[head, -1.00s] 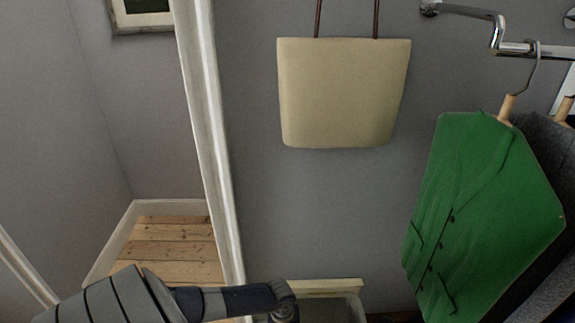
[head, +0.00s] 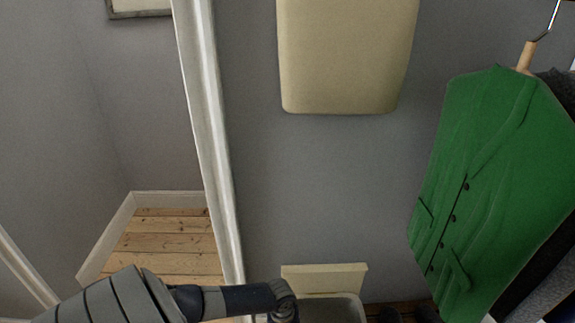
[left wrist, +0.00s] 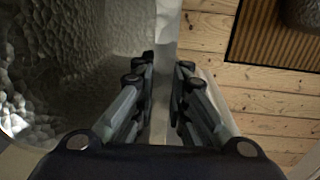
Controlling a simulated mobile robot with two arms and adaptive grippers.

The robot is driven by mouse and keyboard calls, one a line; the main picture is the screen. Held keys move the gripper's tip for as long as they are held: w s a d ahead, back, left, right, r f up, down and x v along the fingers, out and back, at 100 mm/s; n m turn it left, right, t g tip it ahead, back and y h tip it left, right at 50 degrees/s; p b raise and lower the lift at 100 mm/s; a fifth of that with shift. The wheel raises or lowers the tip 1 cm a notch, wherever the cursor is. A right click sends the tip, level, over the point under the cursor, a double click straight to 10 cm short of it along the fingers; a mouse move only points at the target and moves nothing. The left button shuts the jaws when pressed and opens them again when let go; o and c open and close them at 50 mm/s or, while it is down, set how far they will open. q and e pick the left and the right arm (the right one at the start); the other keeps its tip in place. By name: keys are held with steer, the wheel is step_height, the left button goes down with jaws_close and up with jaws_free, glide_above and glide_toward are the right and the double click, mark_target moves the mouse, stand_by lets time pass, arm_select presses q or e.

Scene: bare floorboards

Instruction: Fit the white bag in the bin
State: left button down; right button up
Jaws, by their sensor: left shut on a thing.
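The bin (head: 345,310) stands by the wall at the bottom of the head view, with its cream lid (head: 325,277) raised behind it. Only its upper part shows there. In the left wrist view my left gripper (left wrist: 163,68) is shut on a pale strip of the white bag (left wrist: 167,32) at the rim. The crinkled, see-through film of the bag spreads on the left of that view, over the bin's inside. My left arm reaches the bin from the left in the head view; its fingers are below the frame. My right gripper is not in view.
A green cardigan (head: 490,180) hangs on the right. A white door frame (head: 205,130) stands left of the bin. In the left wrist view a striped mat (left wrist: 280,40) lies on the floorboards (left wrist: 255,100).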

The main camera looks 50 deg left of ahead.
arm_select(q)
step_height(320, 180, down, 12)
steer(key=b, duration=0.8)
steer(key=shift+w+d+r+p, duration=0.15)
steer(key=shift+d+p, duration=0.05)
steer(key=shift+p, duration=0.2)
stand_by(0.8)
steer(key=shift+f, duration=0.3)
stand_by(0.6)
steer(key=c, duration=1.5)
jaws_free()
steer(key=shift+c, duration=0.2)
step_height(320, 180, up, 12)
steer(key=shift+s+a, duration=0.4)
